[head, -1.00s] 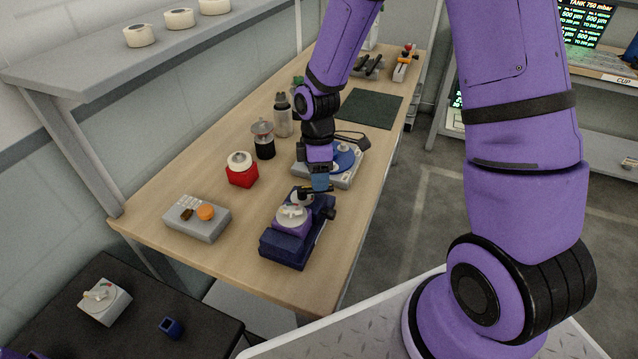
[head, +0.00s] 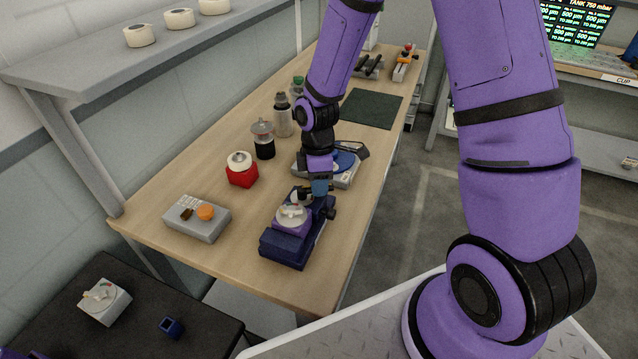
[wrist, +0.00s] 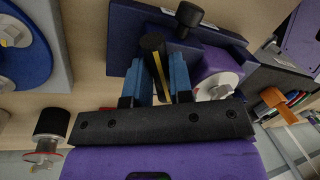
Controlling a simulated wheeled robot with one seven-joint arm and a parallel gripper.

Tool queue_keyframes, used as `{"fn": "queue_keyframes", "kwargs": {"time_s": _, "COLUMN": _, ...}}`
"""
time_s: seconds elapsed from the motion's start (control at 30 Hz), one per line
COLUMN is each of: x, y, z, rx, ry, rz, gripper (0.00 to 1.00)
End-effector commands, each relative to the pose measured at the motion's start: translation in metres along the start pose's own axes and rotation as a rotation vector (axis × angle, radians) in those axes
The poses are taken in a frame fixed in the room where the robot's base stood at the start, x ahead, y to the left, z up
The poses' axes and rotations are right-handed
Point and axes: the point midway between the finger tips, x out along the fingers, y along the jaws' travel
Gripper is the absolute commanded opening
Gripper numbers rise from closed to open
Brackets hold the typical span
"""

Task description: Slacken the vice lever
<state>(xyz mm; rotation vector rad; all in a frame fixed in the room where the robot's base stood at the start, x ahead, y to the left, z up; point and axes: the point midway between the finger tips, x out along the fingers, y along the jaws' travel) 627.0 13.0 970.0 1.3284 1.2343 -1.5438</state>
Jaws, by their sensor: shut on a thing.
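The vice (head: 283,251) is a dark navy block near the front right edge of the wooden bench, with a purple part carrying a white disc on top and a black knob (head: 331,214) on its right side. My gripper (head: 318,190) reaches down from above onto the far end of the vice. In the wrist view, my gripper's blue fingers (wrist: 160,78) are shut on the vice lever (wrist: 152,43), a black bar with a yellow stripe. The vice's navy body (wrist: 125,28) is behind it there. In the head view the lever is mostly hidden by the fingers.
A grey device with a blue disc (head: 345,160) stands close behind the gripper. A red block (head: 241,177), a grey box with an orange button (head: 205,212), a black-based jar (head: 264,148) and a bottle (head: 283,120) stand to the left. Bare bench (head: 190,175) lies among them.

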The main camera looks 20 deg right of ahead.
Motion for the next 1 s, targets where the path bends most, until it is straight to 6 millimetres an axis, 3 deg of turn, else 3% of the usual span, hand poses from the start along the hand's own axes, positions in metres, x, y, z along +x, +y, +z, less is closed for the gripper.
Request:
{"fn": "queue_keyframes", "kwargs": {"time_s": 0.4, "x": -0.003, "y": 0.016, "z": -0.005, "rx": -0.387, "ry": -0.077, "rz": 0.001, "gripper": 0.0}}
{"fn": "queue_keyframes", "kwargs": {"time_s": 0.73, "x": -0.004, "y": 0.016, "z": -0.005, "rx": -0.407, "ry": -0.08, "rz": 0.002, "gripper": 0.0}}
{"fn": "queue_keyframes", "kwargs": {"time_s": 0.77, "x": -0.004, "y": 0.016, "z": -0.005, "rx": -0.407, "ry": -0.08, "rz": 0.002, "gripper": 0.28}}
{"fn": "queue_keyframes", "kwargs": {"time_s": 0.83, "x": -0.004, "y": 0.016, "z": -0.005, "rx": -0.407, "ry": -0.08, "rz": 0.002, "gripper": 0.44}}
{"fn": "queue_keyframes", "kwargs": {"time_s": 1.0, "x": -0.004, "y": 0.016, "z": -0.005, "rx": -0.406, "ry": -0.08, "rz": 0.001, "gripper": 0.46}}
